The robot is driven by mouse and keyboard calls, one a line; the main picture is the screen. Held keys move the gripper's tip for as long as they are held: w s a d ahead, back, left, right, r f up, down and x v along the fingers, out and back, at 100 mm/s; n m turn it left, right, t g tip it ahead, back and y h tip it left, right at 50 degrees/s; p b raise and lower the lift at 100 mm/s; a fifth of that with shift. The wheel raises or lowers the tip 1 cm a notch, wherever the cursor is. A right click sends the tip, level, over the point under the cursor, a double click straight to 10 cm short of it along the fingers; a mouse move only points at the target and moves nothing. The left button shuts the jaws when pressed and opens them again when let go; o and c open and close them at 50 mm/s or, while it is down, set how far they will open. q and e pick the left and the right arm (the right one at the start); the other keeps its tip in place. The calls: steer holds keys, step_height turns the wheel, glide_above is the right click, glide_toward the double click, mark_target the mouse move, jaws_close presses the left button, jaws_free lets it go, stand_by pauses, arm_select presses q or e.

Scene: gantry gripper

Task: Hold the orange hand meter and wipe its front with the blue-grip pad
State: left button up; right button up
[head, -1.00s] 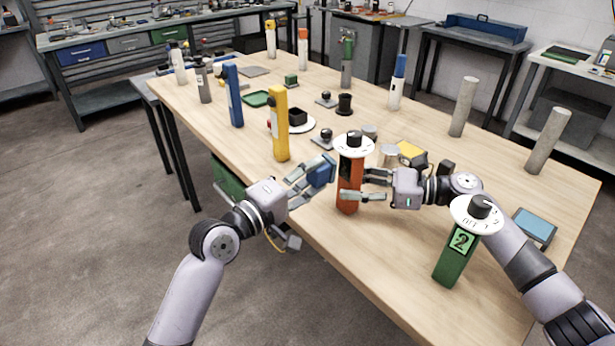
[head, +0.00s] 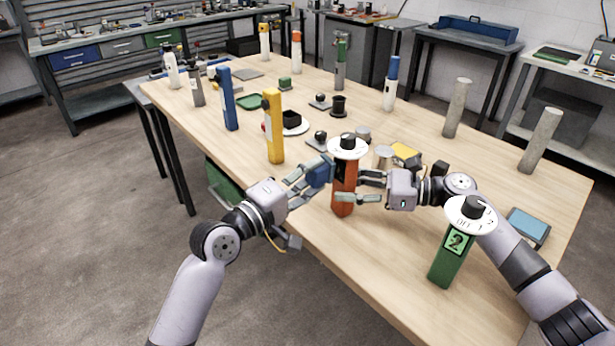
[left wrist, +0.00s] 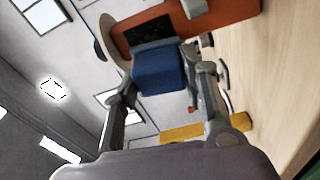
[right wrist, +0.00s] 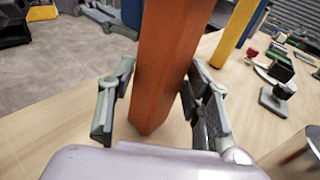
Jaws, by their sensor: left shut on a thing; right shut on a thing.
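The orange hand meter (head: 343,198) stands upright near the table's front edge, with a white dial disc and black knob on top. My right gripper (head: 360,188) is shut on its body from the right; the right wrist view shows the orange body (right wrist: 163,60) between the fingers. My left gripper (head: 312,177) is shut on the blue-grip pad (head: 320,170), on the meter's left side. In the left wrist view the blue grip (left wrist: 158,70) sits against or very close to the meter's dark front window (left wrist: 150,32); contact is hard to tell.
A green meter (head: 452,252) with a white dial stands at the right front, by my right arm. A yellow meter (head: 274,130) and a blue one (head: 228,100) stand to the left. Bare tabletop (head: 385,270) lies in front.

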arm_select(q)
steer(key=shift+w+d, duration=0.3)
steer(key=shift+d, duration=0.2)
steer(key=shift+s+d, duration=0.1)
steer(key=shift+s+d, duration=0.5)
steer(key=shift+s, duration=0.35)
steer(key=shift+s+d, duration=0.5)
steer(key=shift+s, duration=0.3)
steer(key=shift+w+a, duration=0.6)
steer(key=shift+w, duration=0.3)
steer(key=shift+w+a, duration=0.55)
steer(key=shift+w, duration=0.35)
arm_select(e)
steer(key=shift+a, duration=0.1)
steer(key=shift+s, duration=0.1)
arm_select(q)
steer(key=w+a+v, duration=0.1)
steer(key=v, duration=0.8)
steer(key=shift+r, duration=0.15)
steer(key=shift+d, duration=0.1)
arm_select(e)
steer(key=o, duration=1.1)
steer(key=shift+c, duration=0.2)
